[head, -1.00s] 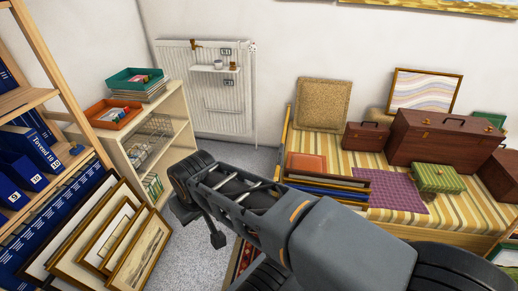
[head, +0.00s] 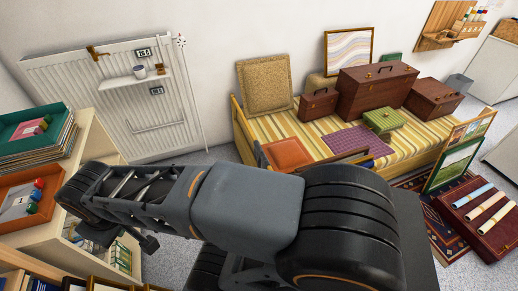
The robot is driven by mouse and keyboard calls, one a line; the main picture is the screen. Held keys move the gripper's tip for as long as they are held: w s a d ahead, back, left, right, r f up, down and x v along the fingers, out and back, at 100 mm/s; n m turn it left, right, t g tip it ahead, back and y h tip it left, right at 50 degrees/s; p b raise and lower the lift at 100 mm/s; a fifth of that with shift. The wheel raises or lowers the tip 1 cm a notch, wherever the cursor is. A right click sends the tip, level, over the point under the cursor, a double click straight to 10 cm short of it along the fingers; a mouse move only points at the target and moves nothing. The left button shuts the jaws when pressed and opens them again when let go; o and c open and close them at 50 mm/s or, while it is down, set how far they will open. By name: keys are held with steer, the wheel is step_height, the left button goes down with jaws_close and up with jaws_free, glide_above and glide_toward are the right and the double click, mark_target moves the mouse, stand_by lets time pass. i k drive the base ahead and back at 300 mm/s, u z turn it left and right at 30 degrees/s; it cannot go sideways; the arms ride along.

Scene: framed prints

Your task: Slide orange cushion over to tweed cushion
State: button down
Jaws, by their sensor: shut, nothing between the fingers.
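The orange cushion (head: 286,152) lies flat on the near left end of a striped daybed (head: 262,128). Its front edge is partly hidden by my arm. The tweed cushion (head: 264,86), tan and speckled, stands upright against the wall at the daybed's back left. A strip of striped cover shows between the two cushions. My gripper (head: 150,244) is small and dark under the arm's far end, shut and empty, near the pale shelf and well away from both cushions.
Brown cases (head: 374,92), a green box (head: 383,120) and a purple cloth (head: 358,140) occupy the daybed to the right. A pale shelf (head: 92,128) with trays stands at left. Framed pictures (head: 456,160) lean at the daybed's right end.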

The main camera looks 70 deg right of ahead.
mark_target(284, 155)
steer(key=z, duration=1.2)
steer(key=i, duration=2.05)
steer(key=z, duration=3.2)
steer(key=i, duration=0.5)
